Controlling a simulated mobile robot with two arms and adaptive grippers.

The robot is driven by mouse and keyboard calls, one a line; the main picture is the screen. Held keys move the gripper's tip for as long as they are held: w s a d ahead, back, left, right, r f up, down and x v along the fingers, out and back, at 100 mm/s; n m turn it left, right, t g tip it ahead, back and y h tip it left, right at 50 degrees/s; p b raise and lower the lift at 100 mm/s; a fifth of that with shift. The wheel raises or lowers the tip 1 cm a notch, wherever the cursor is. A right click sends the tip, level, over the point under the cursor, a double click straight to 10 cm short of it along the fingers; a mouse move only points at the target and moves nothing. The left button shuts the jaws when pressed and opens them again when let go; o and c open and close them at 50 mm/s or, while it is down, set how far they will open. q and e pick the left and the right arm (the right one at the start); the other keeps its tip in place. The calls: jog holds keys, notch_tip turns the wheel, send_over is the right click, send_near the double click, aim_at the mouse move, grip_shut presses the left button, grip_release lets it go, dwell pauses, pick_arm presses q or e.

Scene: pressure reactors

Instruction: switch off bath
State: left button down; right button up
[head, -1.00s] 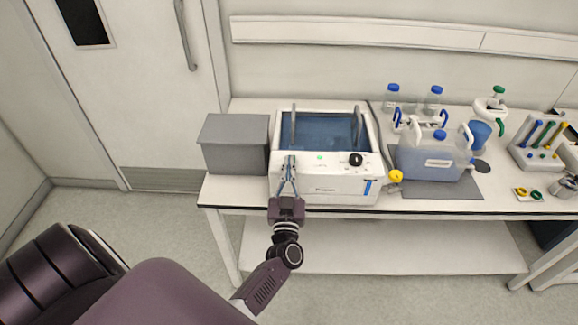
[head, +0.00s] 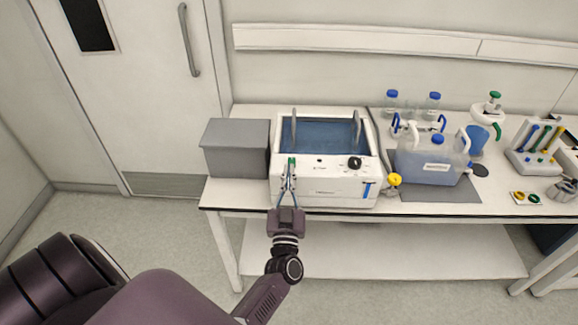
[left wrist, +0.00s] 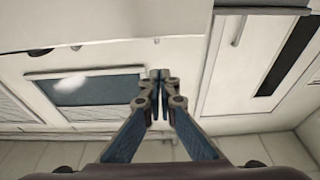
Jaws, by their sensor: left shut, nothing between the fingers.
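The bath (head: 345,187) is a white box with blue water in its open top, standing on the bench. Its front panel carries a black knob (head: 354,163) and a small dark indicator (head: 319,161). A green switch (head: 291,161) is at the panel's left end. My left gripper (head: 290,180) is shut and empty, its tips in front of the panel just below the switch. I cannot tell whether they touch the bath. In the left wrist view the closed fingertips (left wrist: 160,76) meet at the middle. My right gripper is not in view.
A grey box (head: 236,150) stands against the bath's left side. A yellow-capped part (head: 395,179) and a blue-capped jug (head: 428,165) are to the right. Bottles and a rack stand farther back and right. The bench's front edge (head: 300,211) lies below the bath.

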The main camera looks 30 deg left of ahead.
pick_arm(q)
jog(key=s+d+f+b, duration=0.1)
jog(key=s+d+f, duration=0.1)
jog(key=s+f, duration=0.1)
jog(key=shift+b+v, duration=0.35)
jog(key=shift+v, duration=0.65)
jog(key=shift+a+r, duration=0.15)
jog(key=shift+s, duration=0.1)
